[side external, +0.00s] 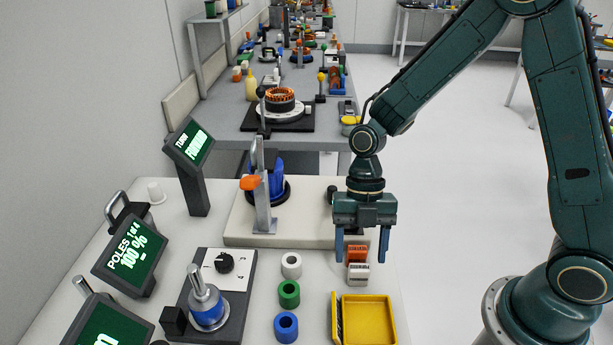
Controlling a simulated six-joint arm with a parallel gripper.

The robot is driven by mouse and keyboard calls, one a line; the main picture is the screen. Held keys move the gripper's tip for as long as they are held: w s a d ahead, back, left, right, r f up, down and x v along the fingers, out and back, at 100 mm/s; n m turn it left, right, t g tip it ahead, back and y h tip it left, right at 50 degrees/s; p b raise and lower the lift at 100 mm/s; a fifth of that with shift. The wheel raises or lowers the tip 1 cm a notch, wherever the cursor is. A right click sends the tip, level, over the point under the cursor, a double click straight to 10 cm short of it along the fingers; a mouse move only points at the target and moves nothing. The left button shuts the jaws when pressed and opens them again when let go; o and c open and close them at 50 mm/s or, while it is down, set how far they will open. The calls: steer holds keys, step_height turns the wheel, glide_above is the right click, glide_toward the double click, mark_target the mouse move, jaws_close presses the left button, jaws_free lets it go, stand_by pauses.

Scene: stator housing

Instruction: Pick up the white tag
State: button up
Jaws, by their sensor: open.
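The white tag (358,274) is a small block with dark lettering on its face, in the side external view right of centre. It sits just in front of an orange tag (357,253), close to it; I cannot tell whether they touch. My gripper (362,246) points down with its two blue fingers spread wide and nothing held between them. In the picture its fingers flank the orange tag, and the white tag shows just below the fingertips. The exact height of the fingertips over the table is hard to tell.
A yellow tray (386,318) lies in front of the tags. White (291,265), green (288,294) and blue (286,327) rings stand in a line to the left. A raised pale plate (240,240) with a clamp (262,200) stands behind. Dark screens line the left side.

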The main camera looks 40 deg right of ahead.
mark_target(359, 265)
steer(key=shift+x, duration=2.45)
steer(key=c, duration=1.1)
steer(key=shift+o, duration=0.2)
steer(key=shift+r, duration=0.15)
step_height(359, 265, up, 20)
